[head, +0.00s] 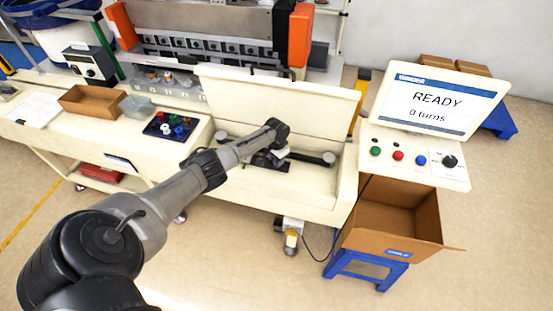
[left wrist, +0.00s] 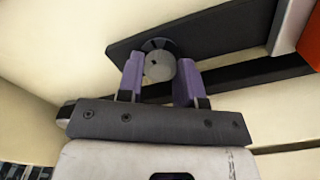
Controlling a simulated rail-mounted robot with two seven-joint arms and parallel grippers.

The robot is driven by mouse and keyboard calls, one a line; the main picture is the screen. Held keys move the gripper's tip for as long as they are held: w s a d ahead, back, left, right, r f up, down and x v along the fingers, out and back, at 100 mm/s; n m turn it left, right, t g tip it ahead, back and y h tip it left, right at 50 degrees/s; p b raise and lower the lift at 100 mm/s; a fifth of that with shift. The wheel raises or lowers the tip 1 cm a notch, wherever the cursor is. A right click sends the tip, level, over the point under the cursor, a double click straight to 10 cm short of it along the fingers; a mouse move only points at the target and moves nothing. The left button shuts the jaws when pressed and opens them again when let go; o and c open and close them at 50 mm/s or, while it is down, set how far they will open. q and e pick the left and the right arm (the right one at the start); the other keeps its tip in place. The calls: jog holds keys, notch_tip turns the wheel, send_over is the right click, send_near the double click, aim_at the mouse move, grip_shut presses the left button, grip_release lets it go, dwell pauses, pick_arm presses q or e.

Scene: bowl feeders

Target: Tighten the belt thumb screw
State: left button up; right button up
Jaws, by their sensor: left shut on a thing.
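The thumb screw (left wrist: 159,69), a round grey knob with a dark collar behind it, sits against a dark flat bar (left wrist: 215,40) in the left wrist view. My left gripper (left wrist: 158,78) has its two purple fingers on either side of the knob, shut on it. In the head view the left gripper (head: 270,160) is inside the cream machine trough, below the raised cream panel (head: 280,105). The gripper and wrist hide the thumb screw there. My right gripper is in neither view.
A screen (head: 435,103) reads "READY" and "0 turns", above a panel (head: 415,160) with coloured buttons and a black knob. An open cardboard box (head: 392,215) stands on a blue stool below.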

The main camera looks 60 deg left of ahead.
pick_arm(q)
jog(key=shift+r, duration=0.1)
jog(key=o, duration=0.6)
jog(key=shift+o, duration=0.2)
notch_tip(320, 180, up, 14)
jog(key=p, duration=0.2)
dwell(0.5)
